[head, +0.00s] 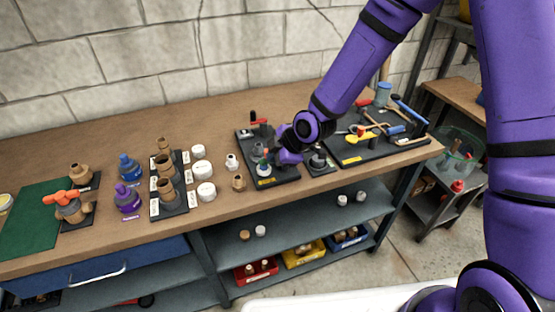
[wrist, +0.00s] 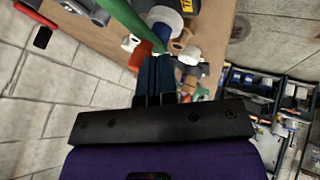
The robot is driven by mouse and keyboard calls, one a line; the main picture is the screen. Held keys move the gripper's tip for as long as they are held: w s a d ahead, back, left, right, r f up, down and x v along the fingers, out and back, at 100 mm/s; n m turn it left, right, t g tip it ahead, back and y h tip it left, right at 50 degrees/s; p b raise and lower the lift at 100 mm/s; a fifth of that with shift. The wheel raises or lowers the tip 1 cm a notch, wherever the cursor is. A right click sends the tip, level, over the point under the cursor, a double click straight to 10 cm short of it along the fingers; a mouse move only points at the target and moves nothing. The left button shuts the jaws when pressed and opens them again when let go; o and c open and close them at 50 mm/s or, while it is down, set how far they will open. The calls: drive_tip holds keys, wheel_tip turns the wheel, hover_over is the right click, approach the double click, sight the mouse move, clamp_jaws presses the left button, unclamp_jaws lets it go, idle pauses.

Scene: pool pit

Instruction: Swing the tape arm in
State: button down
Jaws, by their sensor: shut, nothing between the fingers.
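My gripper (head: 284,157) is at the black station board (head: 268,181) with a yellow label in the middle of the bench. Its purple wrist covers the right part of that board. In the wrist view the two dark fingers (wrist: 154,78) are together with nothing between them. Beyond them are a white and grey round roll-like part (wrist: 164,19), a long green bar (wrist: 122,20) and a red block (wrist: 140,54). I cannot tell surely which part is the tape arm, nor whether the fingers touch anything. A red-handled part (head: 258,119) stands at the board's back.
A tool board (head: 365,150) lies to the right. White caps (head: 206,191) and brown fittings (head: 166,189) stand to the left, then purple and blue bottles (head: 127,199) and a green mat (head: 30,222). A block wall runs behind the bench.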

drive_tip(key=shift+w+a+m+t, duration=0.25)
drive_tip(key=shift+a+m+t, duration=0.1)
drive_tip(key=shift+m, duration=0.25)
idle(0.6)
drive_tip(key=shift+w+a+m+t+h, duration=0.35)
drive_tip(key=shift+a+m+t+h, duration=0.15)
drive_tip(key=shift+m+h, duration=0.3)
drive_tip(key=w+m, duration=0.1)
drive_tip(key=m, duration=0.1)
drive_tip(key=a+m+t+h, duration=0.1)
drive_tip(key=shift+w+m+h, duration=0.3)
drive_tip(key=shift+w+m, duration=0.1)
drive_tip(key=shift+w+m+h, duration=0.25)
drive_tip(key=shift+m+h, duration=0.05)
drive_tip(key=shift+m, duration=0.2)
drive_tip(key=shift+w+a, duration=0.1)
drive_tip(key=shift+w, duration=0.75)
